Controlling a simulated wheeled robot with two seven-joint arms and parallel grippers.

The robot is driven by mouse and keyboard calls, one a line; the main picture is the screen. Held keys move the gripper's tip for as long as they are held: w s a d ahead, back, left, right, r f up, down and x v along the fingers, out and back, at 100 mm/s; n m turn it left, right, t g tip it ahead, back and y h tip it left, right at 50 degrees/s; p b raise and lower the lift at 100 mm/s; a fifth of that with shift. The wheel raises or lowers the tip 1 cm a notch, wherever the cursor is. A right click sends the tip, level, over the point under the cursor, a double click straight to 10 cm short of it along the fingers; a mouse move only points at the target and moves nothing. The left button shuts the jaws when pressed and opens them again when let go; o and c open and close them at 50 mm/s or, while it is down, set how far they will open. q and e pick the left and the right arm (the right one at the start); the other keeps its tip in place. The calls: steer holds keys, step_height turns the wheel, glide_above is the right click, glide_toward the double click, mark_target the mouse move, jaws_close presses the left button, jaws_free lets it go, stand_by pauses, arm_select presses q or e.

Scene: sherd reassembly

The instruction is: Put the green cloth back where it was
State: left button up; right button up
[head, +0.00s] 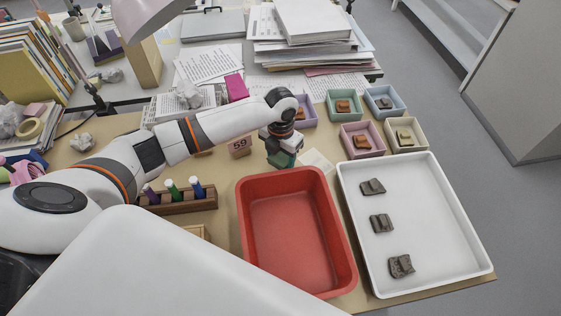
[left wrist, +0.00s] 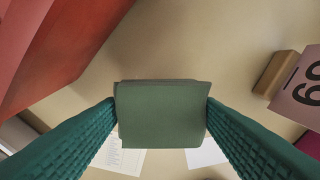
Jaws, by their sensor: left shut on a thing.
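The green cloth (head: 283,159), a folded flat block, is between the fingers of my left gripper (head: 281,150), just behind the red tub. In the left wrist view the cloth (left wrist: 162,115) fills the middle, with a teal ribbed finger touching each side. My left gripper (left wrist: 161,112) is shut on it. The cloth is over or close to the bare table; I cannot tell whether it touches. My right gripper is not in view.
The red tub (head: 247,221) is empty, and right of it a white tray (head: 453,221) holds three grey sherds. A card marked 59 (head: 239,148) stands left of the gripper. Small bins with brown sherds, including a pink one (head: 363,154), stand behind right. A pen rack (head: 182,203) is front left.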

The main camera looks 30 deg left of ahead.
mark_target(281, 158)
arm_select(q)
steer(key=shift+f, duration=1.75)
steer(key=shift+f, duration=0.1)
steer(key=o, duration=0.9)
steer(key=shift+o, duration=0.2)
step_height(281, 158, up, 12)
steer(key=shift+r, duration=0.15)
steer(key=shift+s, duration=0.15)
